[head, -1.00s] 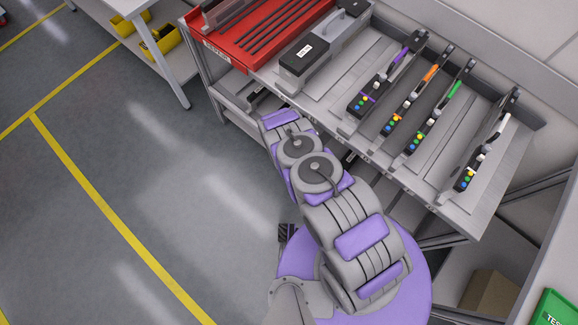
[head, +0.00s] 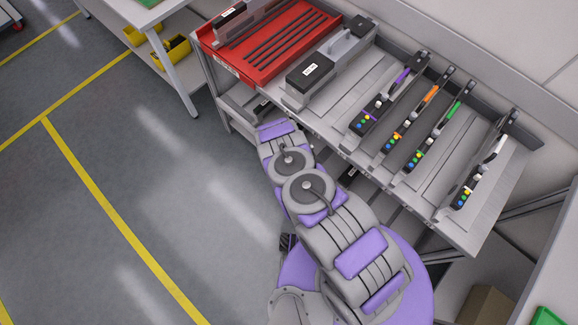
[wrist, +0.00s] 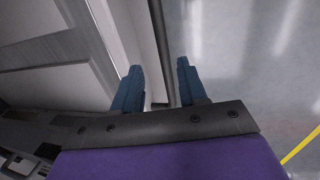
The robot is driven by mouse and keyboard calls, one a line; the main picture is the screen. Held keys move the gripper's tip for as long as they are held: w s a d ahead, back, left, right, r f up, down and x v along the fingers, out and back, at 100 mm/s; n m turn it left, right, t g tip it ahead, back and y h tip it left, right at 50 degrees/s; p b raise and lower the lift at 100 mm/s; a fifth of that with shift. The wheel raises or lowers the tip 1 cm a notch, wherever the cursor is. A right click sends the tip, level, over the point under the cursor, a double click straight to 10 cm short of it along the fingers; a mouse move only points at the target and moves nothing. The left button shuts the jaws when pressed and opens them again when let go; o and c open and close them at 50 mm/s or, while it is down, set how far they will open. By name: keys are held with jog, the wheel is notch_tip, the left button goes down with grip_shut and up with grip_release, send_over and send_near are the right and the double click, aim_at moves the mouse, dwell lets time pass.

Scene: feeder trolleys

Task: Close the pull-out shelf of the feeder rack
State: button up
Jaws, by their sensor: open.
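The feeder rack (head: 330,140) runs diagonally across the head view, its grey top holding several feeders in slots. Under its left end, a lower grey shelf (head: 238,108) shows partly; my arm hides the rest, and I cannot tell how far it is pulled out. My gripper is hidden in the head view, below my arm at the rack's front. In the wrist view, my gripper (wrist: 160,88) is open, with two blue fingers apart. A pale panel edge (wrist: 145,45), apparently of the shelf, runs up to the gap between the fingers. I cannot tell whether they touch.
A red tray (head: 262,62) and a grey box (head: 310,74) sit on the rack's left part. A white table (head: 140,15) with yellow bins below stands at the upper left. The floor (head: 130,190) left of my arm is clear, with yellow lines.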

notch_tip(320, 180, up, 12)
jog(key=s+a+p, duration=0.1)
jog(key=s+p, duration=0.1)
jog(key=p, duration=0.3)
jog(key=shift+a, duration=0.15)
jog(key=shift+r, duration=0.1)
jog(key=shift+w, duration=0.1)
